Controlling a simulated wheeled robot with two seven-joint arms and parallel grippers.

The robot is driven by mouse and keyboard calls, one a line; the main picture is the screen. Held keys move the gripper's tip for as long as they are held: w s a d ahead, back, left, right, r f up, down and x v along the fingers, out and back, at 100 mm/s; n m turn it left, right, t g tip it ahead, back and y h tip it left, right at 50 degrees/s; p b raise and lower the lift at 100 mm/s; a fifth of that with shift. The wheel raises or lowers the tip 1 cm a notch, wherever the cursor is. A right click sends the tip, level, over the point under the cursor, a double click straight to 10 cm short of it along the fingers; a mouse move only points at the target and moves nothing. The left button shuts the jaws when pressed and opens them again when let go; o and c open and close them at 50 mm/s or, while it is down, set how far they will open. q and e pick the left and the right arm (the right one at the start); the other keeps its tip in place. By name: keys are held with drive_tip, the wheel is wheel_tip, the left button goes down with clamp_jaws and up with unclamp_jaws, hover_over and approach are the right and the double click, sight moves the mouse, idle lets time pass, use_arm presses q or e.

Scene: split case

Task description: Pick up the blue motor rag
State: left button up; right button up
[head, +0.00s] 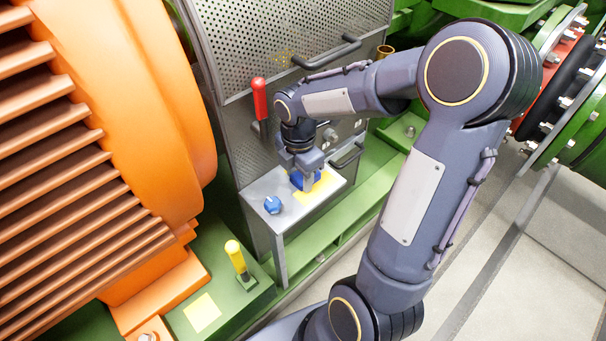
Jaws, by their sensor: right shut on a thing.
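My right gripper (304,172) reaches down to a small grey shelf (252,189) on the front of the perforated cabinet. It is shut on a blue thing (298,182), which looks like the blue motor rag; the fingers hide part of it. This rag is at a yellow patch (318,190) on the shelf, and I cannot tell whether it still touches the surface. A second, smaller blue object (273,204) lies on the shelf to the left, apart from the gripper; its exact kind is hard to tell. My left gripper is not in view.
A red-handled lever (259,98) and a dark bar handle (327,52) stick out from the cabinet (235,55). A yellow-topped lever (236,258) stands on the green base at lower left. The orange finned motor (165,100) fills the left. Open floor lies at lower right.

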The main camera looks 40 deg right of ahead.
sight(301, 178)
drive_tip(key=shift+r, duration=0.15)
drive_tip(key=shift+r, duration=0.25)
drive_tip(key=r, duration=0.1)
drive_tip(key=r+p, duration=0.1)
drive_tip(key=r, duration=0.1)
drive_tip(key=shift+s+d+r+p, duration=0.1)
drive_tip(key=shift+s+r+p, duration=0.15)
drive_tip(key=shift+p, duration=0.1)
drive_tip(key=s+d+r+p, duration=0.3)
drive_tip(key=s+r, duration=0.5)
drive_tip(key=s, duration=0.4)
drive_tip(key=shift+s+d+r+p, duration=0.3)
drive_tip(key=shift+s+d+r, duration=0.05)
drive_tip(key=shift+d, duration=0.5)
